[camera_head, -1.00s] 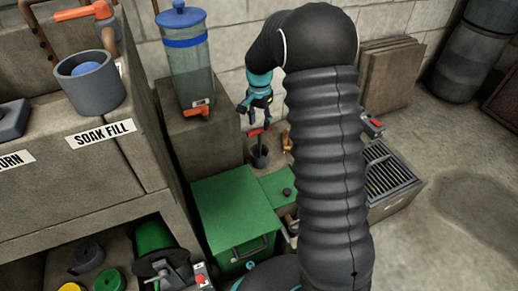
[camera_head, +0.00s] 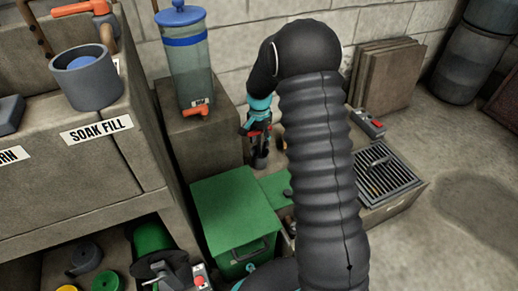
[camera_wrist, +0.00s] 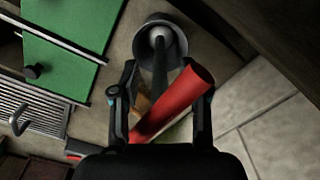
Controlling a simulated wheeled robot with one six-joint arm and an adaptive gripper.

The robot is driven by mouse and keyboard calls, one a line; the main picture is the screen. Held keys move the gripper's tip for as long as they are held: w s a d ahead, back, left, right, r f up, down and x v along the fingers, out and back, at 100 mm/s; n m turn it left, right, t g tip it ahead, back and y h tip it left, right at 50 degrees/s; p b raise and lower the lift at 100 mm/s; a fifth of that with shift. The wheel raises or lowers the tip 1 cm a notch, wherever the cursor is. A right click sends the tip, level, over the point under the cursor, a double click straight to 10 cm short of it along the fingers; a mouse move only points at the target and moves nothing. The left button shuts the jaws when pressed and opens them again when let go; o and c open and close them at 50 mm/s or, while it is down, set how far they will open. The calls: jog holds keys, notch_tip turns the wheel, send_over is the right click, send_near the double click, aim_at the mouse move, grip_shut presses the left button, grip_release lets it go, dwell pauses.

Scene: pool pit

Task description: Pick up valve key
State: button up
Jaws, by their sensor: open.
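The valve key has a red bar handle (camera_wrist: 178,102) and a dark shaft that stands in a grey round cup (camera_wrist: 145,45). In the head view the red handle shows only partly at my gripper (camera_head: 258,127), with the cup (camera_head: 260,161) just below. In the wrist view my gripper (camera_wrist: 167,88) is open, with one finger on each side of the red handle. The handle lies slantwise between the fingers. I cannot tell whether either finger touches it.
A green box (camera_head: 235,215) stands in front of the cup. A blue-banded clear canister (camera_head: 187,65) on a block is to the left. A metal grate (camera_head: 385,175) and a red-buttoned device (camera_head: 367,123) are to the right. A block wall is behind.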

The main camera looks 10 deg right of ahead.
grip_shut()
